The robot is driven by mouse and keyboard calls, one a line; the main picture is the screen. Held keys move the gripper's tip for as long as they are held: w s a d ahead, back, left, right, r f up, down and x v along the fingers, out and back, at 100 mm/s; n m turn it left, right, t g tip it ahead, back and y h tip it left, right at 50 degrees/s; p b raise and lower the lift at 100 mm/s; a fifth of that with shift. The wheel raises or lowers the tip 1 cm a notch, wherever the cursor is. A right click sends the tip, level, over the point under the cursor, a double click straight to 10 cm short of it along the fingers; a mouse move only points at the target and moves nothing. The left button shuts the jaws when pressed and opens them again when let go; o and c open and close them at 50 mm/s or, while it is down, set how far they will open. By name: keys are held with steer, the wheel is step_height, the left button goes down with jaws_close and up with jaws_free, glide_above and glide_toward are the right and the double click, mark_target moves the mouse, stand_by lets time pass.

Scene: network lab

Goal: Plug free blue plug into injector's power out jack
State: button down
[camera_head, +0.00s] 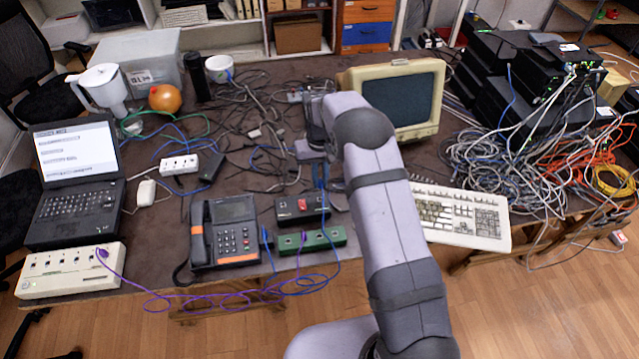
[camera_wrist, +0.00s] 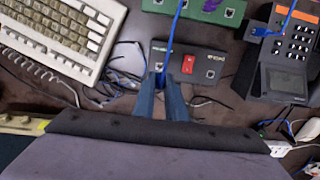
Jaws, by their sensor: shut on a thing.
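The injector, a dark box with a red switch (camera_head: 303,208), lies on the table; it also shows in the wrist view (camera_wrist: 188,63). It has a jack near each end of its top; the labels are too small to read. My gripper (camera_head: 320,182) is shut on the blue plug (camera_wrist: 160,68), whose blue cable runs up the wrist view. My blue fingers (camera_wrist: 160,95) hold the plug over the injector's left end in the wrist view. The plug and fingers cover that jack, and I cannot tell whether the plug touches it.
A green box (camera_head: 312,240) with jacks lies in front of the injector, at the table edge. A desk phone (camera_head: 225,232) stands left, with another blue plug (camera_head: 265,238) at its side. A keyboard (camera_head: 462,215) lies right. Tangled cables (camera_head: 265,120) cover the table behind.

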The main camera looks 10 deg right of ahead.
mark_target(320, 187)
steer(key=shift+f, duration=0.2)
steer(key=shift+f+b, duration=1.5)
steer(key=shift+f, duration=0.7)
steer(key=c, duration=2.5)
jaws_free()
jaws_close()
steer(key=shift+f+b, duration=0.75)
steer(key=shift+f, duration=0.2)
steer(key=o, duration=0.8)
jaws_free()
steer(key=shift+r, duration=0.15)
steer(key=shift+r+b, duration=1.2)
steer(key=shift+r, duration=2.35)
